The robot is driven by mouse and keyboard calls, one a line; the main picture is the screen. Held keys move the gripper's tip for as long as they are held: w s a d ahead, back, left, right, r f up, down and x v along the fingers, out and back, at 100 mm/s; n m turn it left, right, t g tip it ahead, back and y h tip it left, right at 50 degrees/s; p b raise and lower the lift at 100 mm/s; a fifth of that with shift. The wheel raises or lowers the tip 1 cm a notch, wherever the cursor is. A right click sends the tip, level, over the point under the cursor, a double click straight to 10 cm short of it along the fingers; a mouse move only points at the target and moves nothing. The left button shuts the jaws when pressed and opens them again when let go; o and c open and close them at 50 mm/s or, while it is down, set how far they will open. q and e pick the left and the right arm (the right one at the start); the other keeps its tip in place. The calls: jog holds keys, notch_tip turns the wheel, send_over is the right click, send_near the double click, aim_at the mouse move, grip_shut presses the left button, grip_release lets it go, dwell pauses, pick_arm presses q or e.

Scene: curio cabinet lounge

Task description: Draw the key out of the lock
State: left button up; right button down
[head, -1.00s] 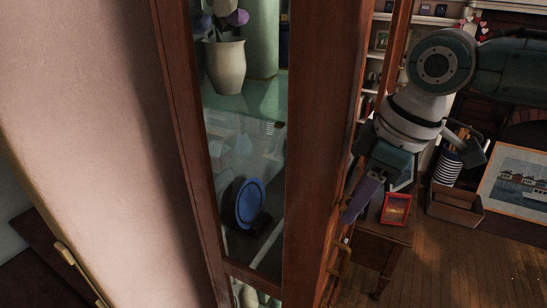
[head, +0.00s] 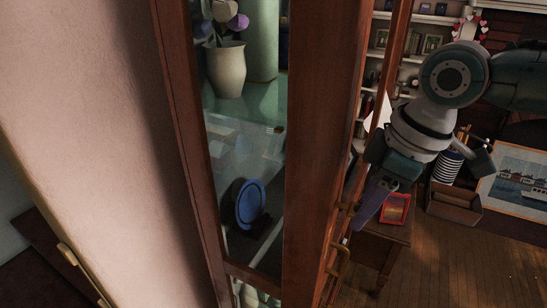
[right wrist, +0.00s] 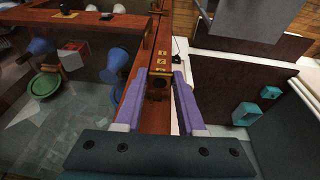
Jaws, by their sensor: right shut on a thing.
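My right gripper (head: 358,226) has purple fingers and hangs just right of the cabinet's wooden door edge (head: 312,150). In the right wrist view its fingertips (right wrist: 160,76) close on a small brownish piece (right wrist: 159,70), which I take to be the key. The fingers hide most of it. The lock cannot be made out, and I cannot tell whether the key is still in it. My left gripper is not in view.
The glass-fronted cabinet holds a cream vase (head: 226,70) and a blue plate (head: 250,203). A brass handle (head: 339,262) sits below the gripper. A small table with a red frame (head: 395,209) stands behind. The wood floor (head: 450,265) at right is clear.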

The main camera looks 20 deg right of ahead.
jog(key=shift+s+d+p, duration=1.3)
jog(key=shift+s+d, duration=0.15)
jog(key=shift+s, duration=0.25)
